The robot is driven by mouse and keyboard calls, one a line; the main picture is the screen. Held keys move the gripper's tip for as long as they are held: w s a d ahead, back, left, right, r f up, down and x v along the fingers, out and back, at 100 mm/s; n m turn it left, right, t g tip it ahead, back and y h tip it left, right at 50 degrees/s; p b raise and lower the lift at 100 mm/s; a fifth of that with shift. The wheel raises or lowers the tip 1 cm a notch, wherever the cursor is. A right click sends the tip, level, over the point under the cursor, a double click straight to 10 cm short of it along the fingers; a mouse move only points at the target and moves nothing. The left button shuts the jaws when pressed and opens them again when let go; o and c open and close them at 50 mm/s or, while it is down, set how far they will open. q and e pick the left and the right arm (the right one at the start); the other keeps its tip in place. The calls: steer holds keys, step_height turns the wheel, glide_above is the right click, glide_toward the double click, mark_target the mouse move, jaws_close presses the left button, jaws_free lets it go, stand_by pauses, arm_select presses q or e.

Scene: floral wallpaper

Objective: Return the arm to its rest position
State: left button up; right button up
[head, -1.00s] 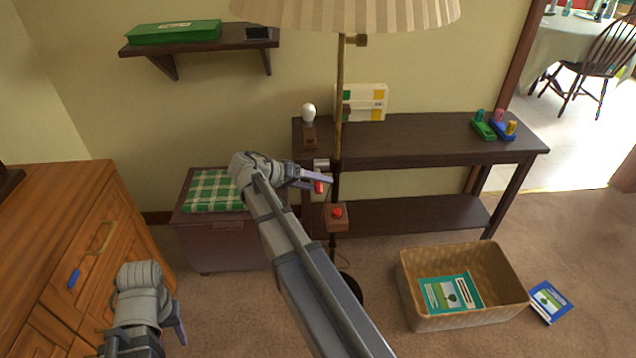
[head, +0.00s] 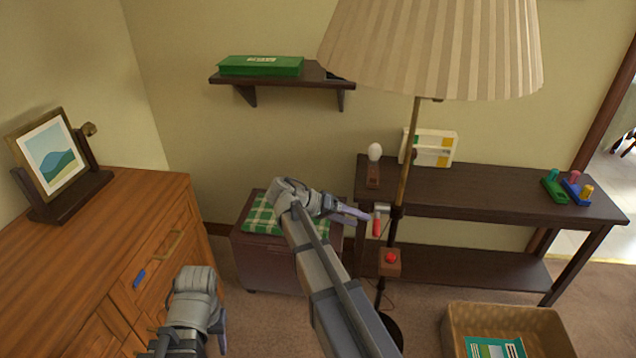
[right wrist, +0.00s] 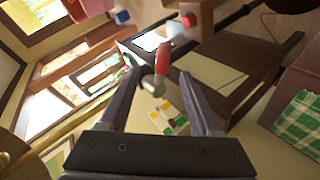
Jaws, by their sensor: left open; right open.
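My right arm reaches up through the middle of the head view. Its gripper (head: 350,212) is open, and the tips are just left of a small red-handled thing with a grey top (head: 377,224) by the lamp pole. In the right wrist view the two fingers (right wrist: 163,88) stand apart, with the red-handled thing (right wrist: 161,62) showing between and beyond them. I cannot tell whether they touch it. My left gripper (head: 221,335) is open and low at the left, beside the wooden dresser (head: 150,205); it looks empty.
The floor lamp (head: 405,180) with a red-button box (head: 391,262) stands before a dark console table (head: 470,195). A chest with a green checked cushion (head: 262,215) is behind my right arm. A basket (head: 550,325) sits at lower right. A wall shelf (head: 285,78) is above.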

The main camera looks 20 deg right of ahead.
steer(key=s+a+f+n+t+y, duration=0.1)
steer(key=s+a+f+n+y, duration=0.3)
steer(key=a, duration=0.6)
steer(key=s+a+f+n+t+y, duration=0.1)
steer(key=s+a+f+n+y, duration=0.35)
steer(key=a, duration=0.65)
steer(key=s+a+f+n+t+y, duration=0.1)
steer(key=s+a+f+n+y, duration=0.1)
steer(key=s+a+n, duration=0.6)
step_height(320, 180, up, 18)
steer(key=w+a+m+p, duration=0.1)
steer(key=a+m+p, duration=0.1)
steer(key=p, duration=1.6)
steer(key=shift+w+m, duration=0.35)
steer(key=shift+m, duration=0.5)
